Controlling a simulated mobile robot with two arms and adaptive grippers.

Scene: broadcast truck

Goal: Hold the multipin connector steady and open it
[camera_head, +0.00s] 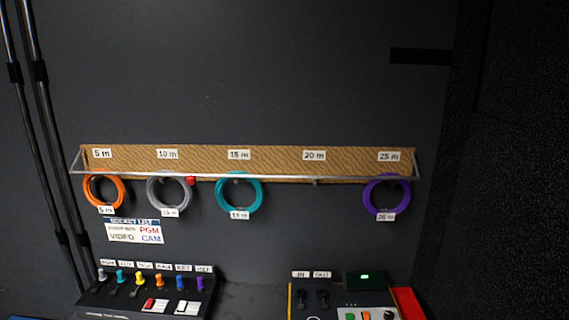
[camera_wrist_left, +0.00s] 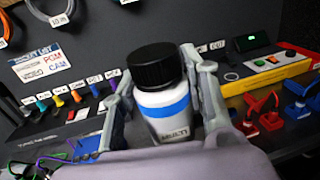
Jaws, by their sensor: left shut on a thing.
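The multipin connector (camera_wrist_left: 167,101) is a white cylinder with a blue band, a label reading "MULTI" and a ribbed black cap (camera_wrist_left: 155,66). The cap sits on its top end. In the left wrist view my left gripper (camera_wrist_left: 164,92) is shut on the white body, one finger on each side, below the cap. The connector looks roughly upright. Its lower end is hidden behind my gripper. The head view shows neither the connector nor a gripper. My right gripper is in neither view.
A wall rack (camera_head: 275,162) holds orange, grey, teal and purple cable coils. Below are a console with coloured plugs (camera_head: 150,291) and a tester box with a green display (camera_head: 365,278). Red clamps (camera_wrist_left: 262,105) and blue clamps (camera_wrist_left: 300,112) stand at right in the wrist view.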

